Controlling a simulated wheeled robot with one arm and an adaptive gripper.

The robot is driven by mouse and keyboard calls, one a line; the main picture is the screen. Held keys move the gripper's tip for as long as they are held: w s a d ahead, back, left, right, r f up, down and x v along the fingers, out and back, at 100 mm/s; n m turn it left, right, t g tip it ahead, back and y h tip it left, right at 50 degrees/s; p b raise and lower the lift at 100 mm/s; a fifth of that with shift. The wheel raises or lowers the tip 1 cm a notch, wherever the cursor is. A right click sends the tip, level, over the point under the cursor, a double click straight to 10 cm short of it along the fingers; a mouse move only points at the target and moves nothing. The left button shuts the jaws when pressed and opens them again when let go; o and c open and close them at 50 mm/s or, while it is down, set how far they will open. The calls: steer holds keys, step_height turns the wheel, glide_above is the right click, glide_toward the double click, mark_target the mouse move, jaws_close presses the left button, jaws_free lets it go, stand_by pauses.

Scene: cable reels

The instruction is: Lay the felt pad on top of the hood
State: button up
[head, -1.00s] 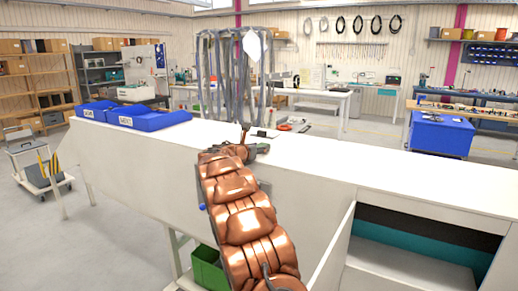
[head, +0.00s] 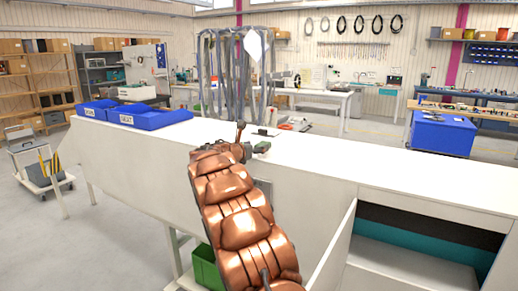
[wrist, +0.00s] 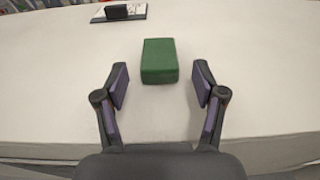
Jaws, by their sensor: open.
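A green block-like piece (wrist: 159,62), which may be the felt pad, lies on the white worktop (wrist: 240,50). In the head view it is a small green patch (head: 262,147) just right of the end of my arm. My gripper (wrist: 160,84) is open and empty, its two fingers apart on the near side of the green piece. The piece sits ahead of the fingertips, roughly centred between them. I cannot pick out a hood for certain in either view.
A flat board (wrist: 98,17) with a black block (wrist: 117,12) lies beyond the green piece. Blue bins (head: 150,118) stand on the worktop's left end. Grey cables (head: 215,75) hang behind it. The worktop to the right is clear.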

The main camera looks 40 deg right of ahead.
steer(key=b+v, duration=0.1)
steer(key=v, duration=0.7)
steer(key=shift+a+b, duration=0.3)
steer(key=s+a+f+m+g+y, duration=0.2)
steer(key=s+a+f+m+y, duration=0.3)
steer(key=s+a, duration=0.8)
steer(key=s+a+f+m+g+y, duration=0.2)
steer(key=s+a+f+m+y, duration=0.3)
steer(key=s+a, duration=0.9)
steer(key=s+a+f+m+g+y, duration=0.2)
steer(key=s+a+f+m+y, duration=0.3)
steer(key=s+a+f+m, duration=0.5)
steer(key=s+a+m, duration=0.1)
steer(key=s+a, duration=0.2)
steer(key=s, duration=0.6)
steer(key=shift+s+a+y, duration=0.25)
steer(key=shift+a+y, duration=0.05)
steer(key=shift+a, duration=0.1)
steer(key=shift+f, duration=0.1)
steer(key=shift+c, duration=0.3)
